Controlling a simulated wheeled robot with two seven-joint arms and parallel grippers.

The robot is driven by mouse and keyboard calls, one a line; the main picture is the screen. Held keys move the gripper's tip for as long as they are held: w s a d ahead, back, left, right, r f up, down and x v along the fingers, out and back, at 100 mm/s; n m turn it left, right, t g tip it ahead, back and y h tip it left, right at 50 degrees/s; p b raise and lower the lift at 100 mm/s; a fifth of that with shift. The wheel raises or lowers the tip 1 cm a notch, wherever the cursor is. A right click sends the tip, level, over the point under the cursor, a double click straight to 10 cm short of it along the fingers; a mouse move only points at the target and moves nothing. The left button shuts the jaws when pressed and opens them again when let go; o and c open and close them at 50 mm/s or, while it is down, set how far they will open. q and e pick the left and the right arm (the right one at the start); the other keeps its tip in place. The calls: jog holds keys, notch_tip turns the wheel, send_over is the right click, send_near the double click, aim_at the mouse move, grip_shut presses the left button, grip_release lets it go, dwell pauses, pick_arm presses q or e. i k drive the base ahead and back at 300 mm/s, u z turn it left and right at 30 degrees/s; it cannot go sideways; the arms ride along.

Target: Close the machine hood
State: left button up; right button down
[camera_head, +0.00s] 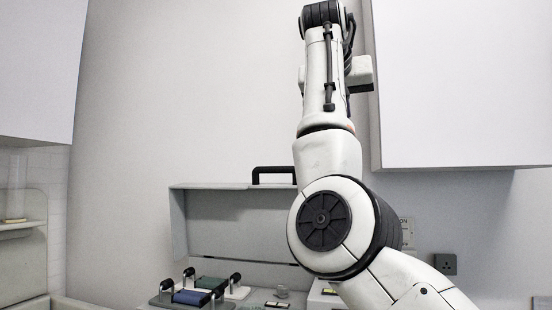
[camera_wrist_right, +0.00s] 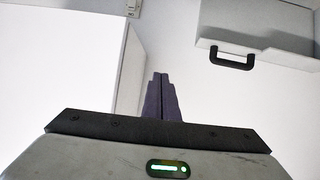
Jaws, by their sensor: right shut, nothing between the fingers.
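The machine hood (camera_head: 235,222) is a wide light-grey cover standing open and raised against the back wall in the head view. Its black bar handle (camera_head: 274,172) is on the top edge, partly hidden by my right arm. In the wrist view the hood (camera_wrist_right: 262,22) is at the upper right, with the handle (camera_wrist_right: 232,60) on its near edge. My right gripper (camera_wrist_right: 161,78) is shut and empty, to the left of the handle and apart from it. In the head view my right arm rises in front of the hood's right part; its fingers cannot be made out. My left gripper is not in view.
Below the hood are a green block (camera_head: 211,283) and a blue block (camera_head: 191,297) among black-knobbed holders. A white wall cabinet (camera_head: 465,85) hangs at the upper right, close to my raised arm. Another cabinet (camera_head: 38,70) is at the left. A socket (camera_head: 445,264) is on the wall.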

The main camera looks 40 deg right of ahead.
aim_at(236, 221)
jog(key=i, duration=1)
